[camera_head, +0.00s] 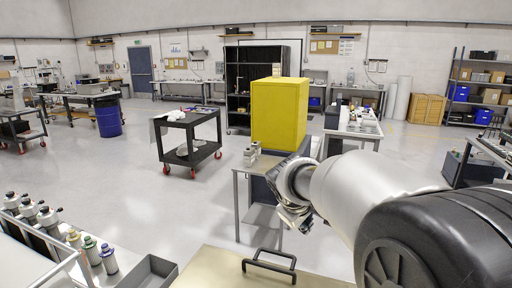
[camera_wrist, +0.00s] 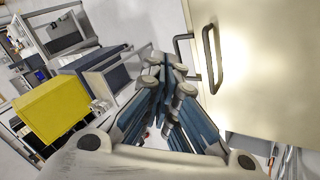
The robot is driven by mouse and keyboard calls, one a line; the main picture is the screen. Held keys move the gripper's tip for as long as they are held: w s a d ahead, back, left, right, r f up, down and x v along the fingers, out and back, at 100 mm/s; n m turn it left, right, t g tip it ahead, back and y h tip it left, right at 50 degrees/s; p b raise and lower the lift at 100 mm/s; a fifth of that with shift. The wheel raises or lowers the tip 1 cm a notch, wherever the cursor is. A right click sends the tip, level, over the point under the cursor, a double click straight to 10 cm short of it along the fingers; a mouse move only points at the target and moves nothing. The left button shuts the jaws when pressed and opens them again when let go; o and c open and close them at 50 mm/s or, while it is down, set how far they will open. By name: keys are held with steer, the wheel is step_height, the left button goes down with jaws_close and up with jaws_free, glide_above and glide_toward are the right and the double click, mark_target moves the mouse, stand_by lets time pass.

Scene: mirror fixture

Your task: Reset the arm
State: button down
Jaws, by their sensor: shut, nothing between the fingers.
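My gripper (camera_head: 294,216) hangs at the end of my arm, right of the middle in the head view, in front of a bench with a yellow box. In the wrist view its blue-padded fingers (camera_wrist: 172,72) come together at the tips, with nothing between them. The black handle (camera_head: 269,266) of a beige panel shows at the bottom of the head view. In the wrist view the handle (camera_wrist: 211,60) is just right of the fingertips, and I see no grip on it.
A black cart (camera_head: 188,141) stands farther left. Several bottles (camera_head: 92,250) and a grey tray (camera_head: 148,272) are at lower left. Open floor lies at left centre.

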steer(key=s+d+m+g+b, duration=0.1)
steer(key=s+d+m+b, duration=0.25)
steer(key=s, duration=1.35)
steer(key=s+f+m+y+b, duration=0.1)
steer(key=s+f+m, duration=0.1)
steer(key=s, duration=0.7)
steer(key=s+a+f+m+y+b, duration=0.1)
steer(key=s+f, duration=0.3)
steer(key=s, duration=0.5)
steer(key=shift+s+a+f+m+g+y, duration=0.3)
steer(key=shift+f+m+y, duration=0.1)
steer(key=shift+m, duration=0.35)
